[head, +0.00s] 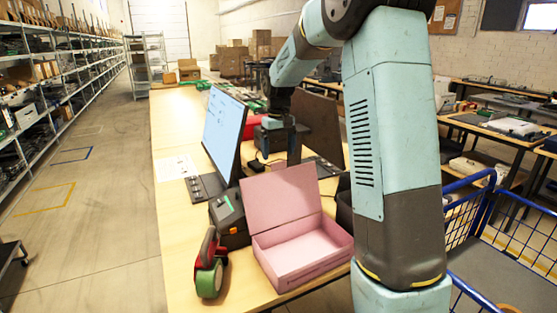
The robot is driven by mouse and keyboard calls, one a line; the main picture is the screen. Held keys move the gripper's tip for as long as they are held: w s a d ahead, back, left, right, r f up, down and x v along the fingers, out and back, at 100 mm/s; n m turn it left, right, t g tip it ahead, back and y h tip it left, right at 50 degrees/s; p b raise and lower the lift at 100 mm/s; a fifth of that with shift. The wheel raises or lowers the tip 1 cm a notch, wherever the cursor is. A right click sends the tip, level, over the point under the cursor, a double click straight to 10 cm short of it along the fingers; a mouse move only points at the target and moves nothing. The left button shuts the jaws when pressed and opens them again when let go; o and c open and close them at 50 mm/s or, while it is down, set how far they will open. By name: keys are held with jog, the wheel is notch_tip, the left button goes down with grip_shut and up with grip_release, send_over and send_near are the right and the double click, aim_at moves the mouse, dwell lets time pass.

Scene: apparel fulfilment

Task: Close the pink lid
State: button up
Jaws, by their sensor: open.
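The pink box (306,270) stands open on the wooden table near its front right part, and its inside looks empty. Its pink lid (280,197) stands raised from the box's back edge, leaning back a little. My gripper (279,149) is dark, small in the view, and hangs above the table behind the lid, higher in the picture than the lid's top edge. It is open and appears apart from the lid. Its fingertips are hard to make out against the dark things around them.
A monitor (223,130) with a keyboard stands left of the lid, and a dark label printer (229,215) sits beside the box. A red and green tape dispenser (210,266) is at front left. A blue wire cart (468,215) stands right of the table.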

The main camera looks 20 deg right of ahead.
jog(key=shift+f, duration=1.85)
jog(key=c, duration=1.5)
